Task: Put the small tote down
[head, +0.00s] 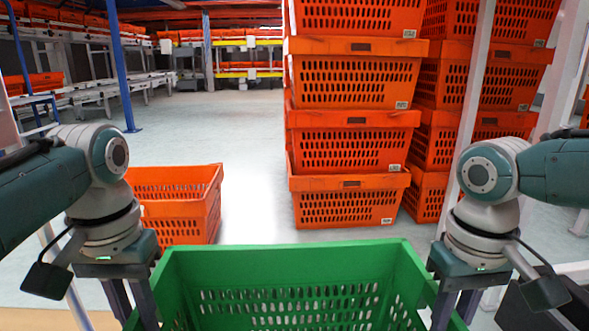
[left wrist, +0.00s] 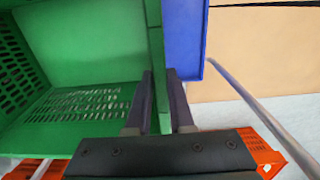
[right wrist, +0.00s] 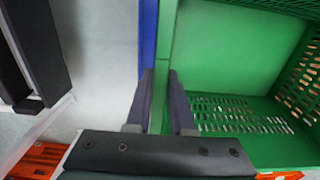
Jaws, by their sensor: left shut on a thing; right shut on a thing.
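The green tote (head: 290,258) is upright and empty in the lower middle of the head view, its lower part cut off by the picture edge. My left gripper (head: 130,305) is shut on its left side wall; in the left wrist view the two fingers (left wrist: 160,95) straddle the green wall. My right gripper (head: 455,308) is shut on the right side wall, and its fingers (right wrist: 163,95) straddle that wall in the right wrist view. What is under the tote is hidden in the head view.
A blue surface (left wrist: 186,40) shows just outside the green wall; it also appears in the right wrist view (right wrist: 148,40). An orange tote (head: 207,215) stands on the floor ahead left. Tall stacks of orange totes (head: 350,182) stand ahead right. Open floor (head: 245,130) lies between them.

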